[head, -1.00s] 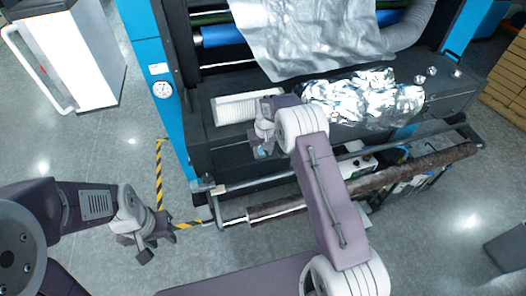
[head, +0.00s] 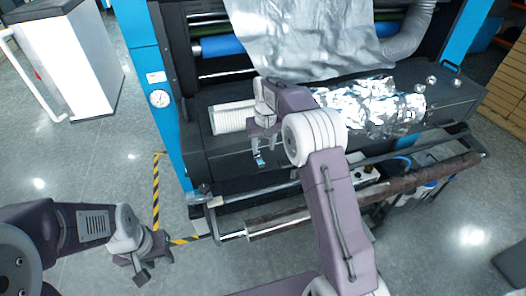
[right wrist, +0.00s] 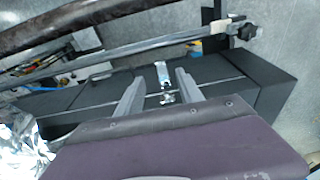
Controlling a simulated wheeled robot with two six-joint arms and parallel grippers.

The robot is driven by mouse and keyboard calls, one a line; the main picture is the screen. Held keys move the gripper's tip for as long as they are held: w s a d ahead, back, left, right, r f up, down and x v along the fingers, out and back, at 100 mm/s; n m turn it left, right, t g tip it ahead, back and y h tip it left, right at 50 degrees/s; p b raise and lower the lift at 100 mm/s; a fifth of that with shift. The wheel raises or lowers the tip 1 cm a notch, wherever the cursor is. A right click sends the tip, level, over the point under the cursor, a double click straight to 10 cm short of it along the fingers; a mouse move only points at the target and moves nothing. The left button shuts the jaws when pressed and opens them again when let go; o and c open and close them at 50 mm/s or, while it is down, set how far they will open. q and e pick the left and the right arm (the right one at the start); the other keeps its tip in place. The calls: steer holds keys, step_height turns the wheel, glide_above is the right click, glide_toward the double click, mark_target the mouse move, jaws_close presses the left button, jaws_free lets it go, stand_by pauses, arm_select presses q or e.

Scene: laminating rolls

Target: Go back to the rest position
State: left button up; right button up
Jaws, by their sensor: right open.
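My left gripper (head: 152,267) hangs over the bare floor at the lower left in the head view, apart from everything; its jaw gap is too unclear to read. My right arm reaches in from the bottom in the head view. Its gripper (head: 259,158) points down in front of the machine's dark shelf, beside the white ribbed block, and holds nothing. In the right wrist view the two fingers of this gripper (right wrist: 159,88) stand well apart, with a small silver fitting on the dark box front seen between them.
The laminating machine (head: 159,98) has a silver sheet (head: 305,35) hanging over its shelf. Crumpled foil (head: 375,106) and a white ribbed block (head: 229,117) lie there. A long brown roll (head: 420,176) runs along the front. A white cabinet (head: 62,62) stands left; floor between is clear.

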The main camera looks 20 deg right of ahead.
steer(key=s+f+b, duration=2)
steer(key=s+f, duration=0.6)
steer(key=s, duration=0.2)
steer(key=shift+m+g+b, duration=0.3)
steer(key=shift+b, duration=0.05)
steer(key=shift+d, duration=0.1)
